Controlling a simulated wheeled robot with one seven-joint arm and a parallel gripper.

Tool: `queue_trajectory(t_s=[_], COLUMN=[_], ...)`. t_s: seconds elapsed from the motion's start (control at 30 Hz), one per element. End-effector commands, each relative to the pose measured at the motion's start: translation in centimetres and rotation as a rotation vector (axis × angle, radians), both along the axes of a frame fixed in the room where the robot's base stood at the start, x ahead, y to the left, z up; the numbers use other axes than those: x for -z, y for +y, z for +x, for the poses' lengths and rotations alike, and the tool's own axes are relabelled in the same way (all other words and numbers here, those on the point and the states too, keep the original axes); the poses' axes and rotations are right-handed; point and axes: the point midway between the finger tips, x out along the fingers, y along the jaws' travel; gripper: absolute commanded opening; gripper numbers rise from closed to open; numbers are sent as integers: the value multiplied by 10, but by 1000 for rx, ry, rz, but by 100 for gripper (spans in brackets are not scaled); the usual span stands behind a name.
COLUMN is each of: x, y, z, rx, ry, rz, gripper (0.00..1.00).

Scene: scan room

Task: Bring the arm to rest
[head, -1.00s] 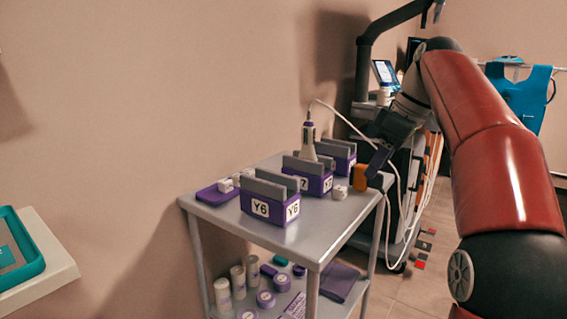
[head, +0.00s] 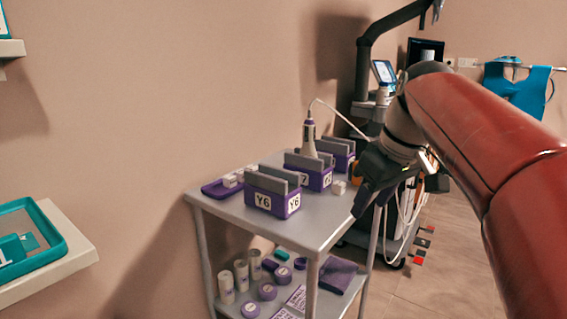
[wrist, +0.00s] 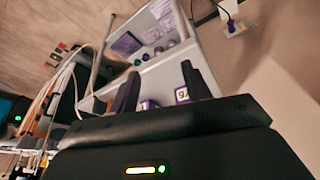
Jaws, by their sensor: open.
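My red arm (head: 490,140) reaches in from the right in the head view. My gripper (head: 364,202) hangs at the right edge of the grey cart; it shows dark and partly hides the edge. In the wrist view my gripper (wrist: 158,85) has its two dark fingers apart, with nothing held between them. Purple-and-grey holders stand on the cart top, the nearest marked Y6 (head: 270,195).
The cart top (head: 300,225) is close beside my gripper. Its lower shelf holds white rolls (head: 241,275) and purple items. Behind stands a dark machine with a screen (head: 384,72) and hanging cables. A wall shelf with a teal tray (head: 62,243) is at left. Floor at right is open.

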Motion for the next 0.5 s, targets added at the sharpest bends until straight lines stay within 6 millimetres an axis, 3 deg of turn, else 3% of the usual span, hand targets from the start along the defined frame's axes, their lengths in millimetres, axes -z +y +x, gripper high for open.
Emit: queue_trajectory(t_s=[0.17,0.3,0.5], x=[43,92,155], y=[8,7,4], z=[-64,-114,-164], rx=[203,356,502], ry=[-32,-70,-114], rz=[-9,4,42], gripper=[48,48,48])
